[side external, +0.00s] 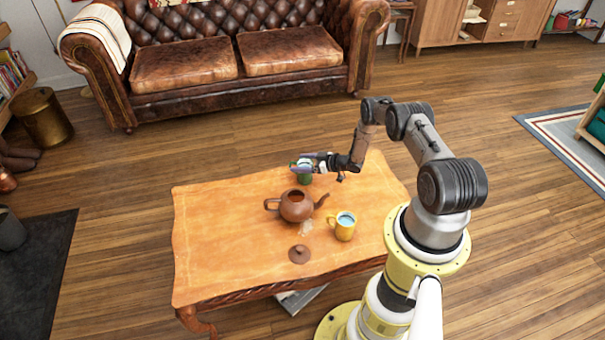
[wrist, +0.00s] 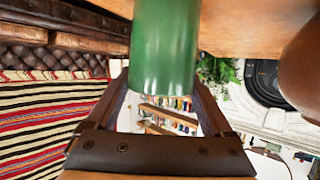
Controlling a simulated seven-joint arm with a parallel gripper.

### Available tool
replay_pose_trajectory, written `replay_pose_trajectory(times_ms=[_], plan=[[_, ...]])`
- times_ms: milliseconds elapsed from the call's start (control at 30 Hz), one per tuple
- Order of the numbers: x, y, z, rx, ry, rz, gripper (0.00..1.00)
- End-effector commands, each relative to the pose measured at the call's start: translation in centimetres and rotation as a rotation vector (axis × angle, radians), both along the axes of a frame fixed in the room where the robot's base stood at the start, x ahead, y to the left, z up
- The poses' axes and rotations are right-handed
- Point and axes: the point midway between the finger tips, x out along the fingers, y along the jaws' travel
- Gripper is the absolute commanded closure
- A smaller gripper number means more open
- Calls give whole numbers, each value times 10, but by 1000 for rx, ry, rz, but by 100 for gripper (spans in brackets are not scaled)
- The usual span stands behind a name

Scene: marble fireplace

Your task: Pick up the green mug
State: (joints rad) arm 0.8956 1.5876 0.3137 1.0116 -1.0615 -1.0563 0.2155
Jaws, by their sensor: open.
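The green mug (side external: 305,179) stands on the wooden coffee table near its back edge, mostly hidden under my gripper (side external: 304,163) in the side view. In the wrist view, which is upside down, the green mug (wrist: 163,48) fills the top middle. My gripper's two fingers are spread open there, one on each side of the mug near its rim. I cannot tell whether either finger touches it. The mug's handle is not visible.
A brown teapot (side external: 296,206) stands just in front of the green mug. A yellow mug (side external: 342,226) and a brown lid (side external: 299,254) are nearer the front of the table (side external: 215,240). The table's left side is clear. A leather sofa (side external: 215,50) stands behind.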

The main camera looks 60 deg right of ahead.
Motion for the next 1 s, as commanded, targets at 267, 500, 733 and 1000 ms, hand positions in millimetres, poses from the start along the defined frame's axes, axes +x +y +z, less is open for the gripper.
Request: replay_pose_trajectory(times_ms=[267,500,733,1000], plan=[[26,3,-11,0,0,0,14],[26,2,-11,1,0,-1,18],[26,2,-11,1,0,-1,59],[26,2,-11,1,0,-1,100]])
